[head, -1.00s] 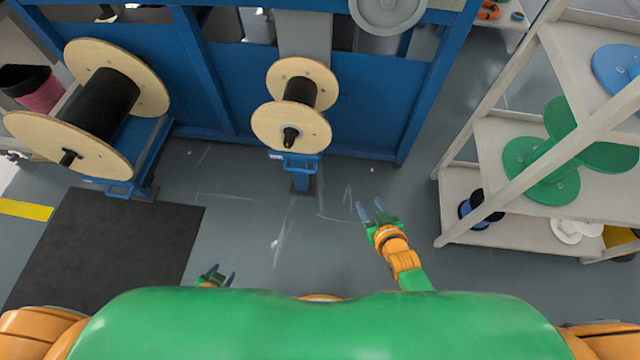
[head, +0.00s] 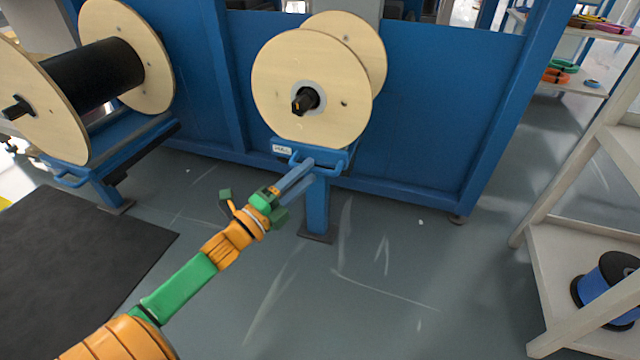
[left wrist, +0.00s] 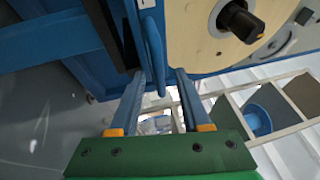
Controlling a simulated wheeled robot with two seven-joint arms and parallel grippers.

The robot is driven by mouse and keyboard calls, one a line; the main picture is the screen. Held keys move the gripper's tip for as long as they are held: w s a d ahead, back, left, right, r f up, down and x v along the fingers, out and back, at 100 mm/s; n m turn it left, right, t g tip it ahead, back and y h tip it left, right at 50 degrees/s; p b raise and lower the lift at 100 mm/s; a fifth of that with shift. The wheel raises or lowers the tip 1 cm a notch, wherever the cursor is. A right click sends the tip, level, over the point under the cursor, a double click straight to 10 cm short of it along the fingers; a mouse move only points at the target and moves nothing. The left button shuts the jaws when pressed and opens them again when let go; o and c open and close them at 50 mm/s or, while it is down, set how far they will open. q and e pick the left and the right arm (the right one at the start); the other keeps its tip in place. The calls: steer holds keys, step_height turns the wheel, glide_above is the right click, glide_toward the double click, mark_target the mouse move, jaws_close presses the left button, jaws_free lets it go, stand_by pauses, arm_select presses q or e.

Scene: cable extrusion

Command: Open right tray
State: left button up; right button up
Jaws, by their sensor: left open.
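The right tray (head: 341,158) is a blue tray on a blue post, under the wooden-flanged right spool (head: 305,85) in the head view. It sits close to the blue machine frame. Its handle is a blue bar at the front, partly covered by my gripper in the head view. My left gripper (head: 308,170) is at the tray's front edge, with its fingers reaching up to the handle. In the left wrist view, the handle (left wrist: 153,50) runs between the two open fingers (left wrist: 161,72), and contact cannot be told. My right gripper is out of view.
A larger black cable spool (head: 90,78) sits on the left tray (head: 115,155). A white shelf (head: 560,270) with a blue spool (head: 605,285) stands at right. A dark mat (head: 80,250) lies at left. The grey floor between mat and shelf is clear.

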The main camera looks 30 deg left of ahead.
arm_select(q)
steer(key=shift+b+x, duration=0.35)
steer(key=shift+x, duration=0.95)
steer(key=shift+f, duration=0.1)
jaws_close()
